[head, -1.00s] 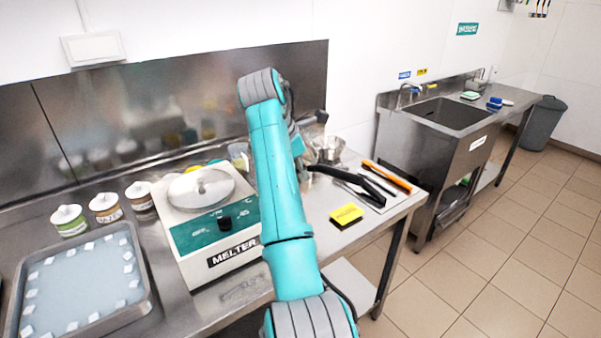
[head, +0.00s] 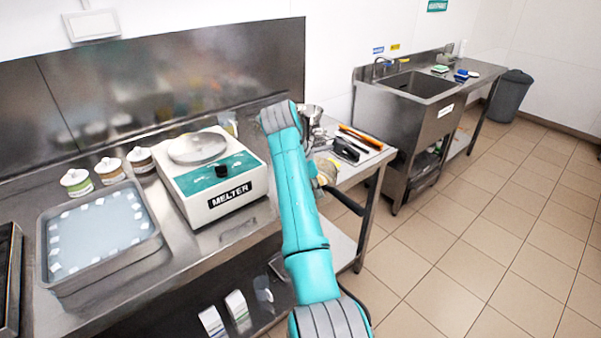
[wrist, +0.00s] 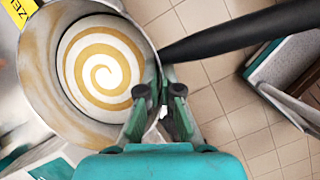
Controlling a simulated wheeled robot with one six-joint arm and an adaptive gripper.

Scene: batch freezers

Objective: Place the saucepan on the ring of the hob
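The saucepan (wrist: 54,101) fills the left of the wrist view, a metal pan with a cream and caramel-brown swirl inside. Its black handle (wrist: 235,32) runs off to the upper right. My gripper (wrist: 160,95) has its fingers on both sides of the pan's wall near the handle and appears shut on it. Floor tiles show beyond the pan, so it seems held off the surface. In the head view my arm hides the gripper and most of what it holds. No hob or ring can be made out in these frames.
A sink (head: 418,88) and a grey bin (head: 510,95) stand at the back right. Tiled floor (head: 480,240) is clear at right.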

